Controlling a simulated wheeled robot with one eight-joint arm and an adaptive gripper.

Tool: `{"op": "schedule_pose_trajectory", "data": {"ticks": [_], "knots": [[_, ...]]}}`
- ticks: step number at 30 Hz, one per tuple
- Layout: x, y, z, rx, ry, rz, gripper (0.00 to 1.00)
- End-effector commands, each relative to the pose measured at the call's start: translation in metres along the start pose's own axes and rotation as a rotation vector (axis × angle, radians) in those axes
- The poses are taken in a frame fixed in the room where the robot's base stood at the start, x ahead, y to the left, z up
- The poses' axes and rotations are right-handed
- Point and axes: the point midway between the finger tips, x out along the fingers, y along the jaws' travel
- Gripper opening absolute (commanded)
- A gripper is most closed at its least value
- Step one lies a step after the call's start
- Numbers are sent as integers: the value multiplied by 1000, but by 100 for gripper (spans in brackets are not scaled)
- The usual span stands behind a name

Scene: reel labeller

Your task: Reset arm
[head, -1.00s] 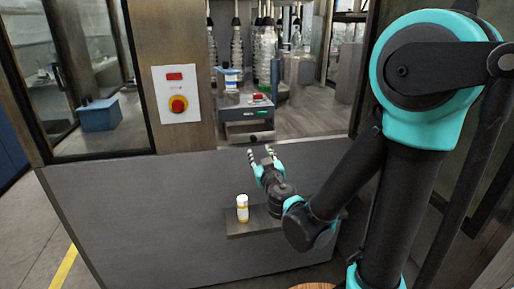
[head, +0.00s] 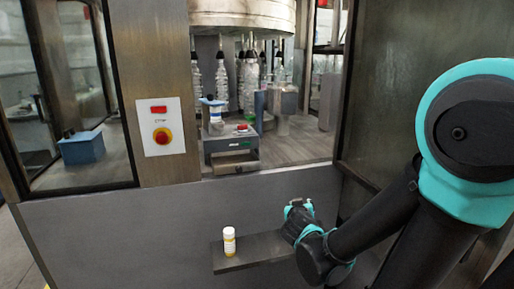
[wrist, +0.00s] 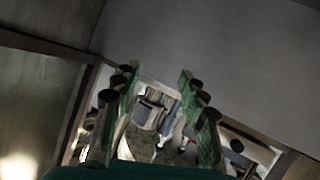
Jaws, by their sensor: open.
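My gripper (head: 300,205) is held in front of the grey machine panel, above the right part of a small shelf. In the wrist view my gripper (wrist: 160,105) shows two green-padded fingers spread apart with nothing between them. A small white and yellow bottle (head: 229,241) stands upright on the shelf (head: 262,250), to the left of my gripper and apart from it.
A labeller device (head: 231,149) with a red button sits in the machine opening. A red stop button (head: 162,136) is on a white plate at the left. Bottles (head: 248,82) hang inside the opening. A blue box (head: 82,148) lies behind glass.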

Motion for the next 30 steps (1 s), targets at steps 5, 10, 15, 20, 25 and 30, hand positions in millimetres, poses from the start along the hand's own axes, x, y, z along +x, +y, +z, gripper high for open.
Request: {"op": "schedule_pose_trajectory", "data": {"ticks": [5, 10, 15, 20, 25, 30], "knots": [[-16, 54, 84, 27, -349, 54, 43], [-52, 59, 146, 56, -625, -47, 43], [-82, 45, 171, 78, -762, -182, 43], [-93, 37, 177, 83, -799, -241, 43], [-93, 36, 177, 82, -800, -247, 43], [-93, 36, 177, 82, -799, -246, 43]]}}
